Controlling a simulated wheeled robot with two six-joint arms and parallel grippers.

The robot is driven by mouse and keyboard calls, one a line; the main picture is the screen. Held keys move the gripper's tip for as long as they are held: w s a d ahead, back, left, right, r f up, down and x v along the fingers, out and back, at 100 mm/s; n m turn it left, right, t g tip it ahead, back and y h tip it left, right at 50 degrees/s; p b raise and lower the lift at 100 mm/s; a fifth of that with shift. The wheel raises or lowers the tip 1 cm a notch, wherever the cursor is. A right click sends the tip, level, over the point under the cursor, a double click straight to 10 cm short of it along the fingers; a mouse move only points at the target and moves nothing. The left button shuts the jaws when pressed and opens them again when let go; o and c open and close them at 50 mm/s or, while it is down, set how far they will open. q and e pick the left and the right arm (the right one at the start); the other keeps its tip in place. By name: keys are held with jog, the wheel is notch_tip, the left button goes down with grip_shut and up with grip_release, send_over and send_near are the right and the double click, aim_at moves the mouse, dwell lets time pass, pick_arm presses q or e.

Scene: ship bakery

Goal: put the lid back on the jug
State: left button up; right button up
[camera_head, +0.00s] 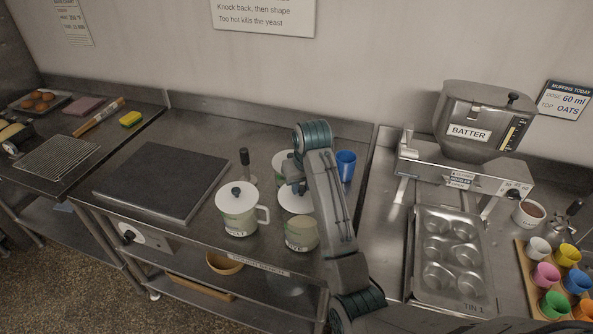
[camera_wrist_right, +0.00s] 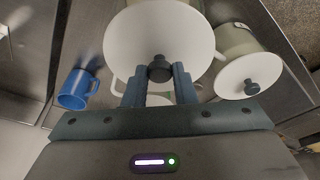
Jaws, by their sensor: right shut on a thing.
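My right gripper (camera_wrist_right: 160,75) is shut on the dark knob of a white round lid (camera_wrist_right: 158,38). In the head view this lid (camera_head: 296,204) hangs just behind a cream-green labelled jug (camera_head: 301,236), partly over it in the picture; I cannot tell the height gap. That jug's top shows no lid. Another jug (camera_head: 238,220), to its left, wears a white lid with a dark knob; it also shows at the right in the wrist view (camera_wrist_right: 240,42). A further white vessel (camera_head: 281,160) behind is mostly hidden by my arm. My left gripper is out of view.
A blue mug (camera_head: 346,165) stands right of my right arm. A dark upright handle (camera_head: 244,157) stands behind the lidded jug. A dark slab (camera_head: 163,178) lies left; the batter machine (camera_head: 470,130) and muffin tin (camera_head: 450,290) are at the right.

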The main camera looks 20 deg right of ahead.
aim_at(304, 200)
jog(key=shift+s, duration=1.25)
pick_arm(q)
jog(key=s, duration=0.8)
pick_arm(e)
jog(key=shift+s+f, duration=0.1)
jog(key=shift+f, duration=0.65)
jog(key=shift+w+f, duration=0.55)
jog(key=shift+f, duration=0.65)
jog(key=shift+s, duration=0.15)
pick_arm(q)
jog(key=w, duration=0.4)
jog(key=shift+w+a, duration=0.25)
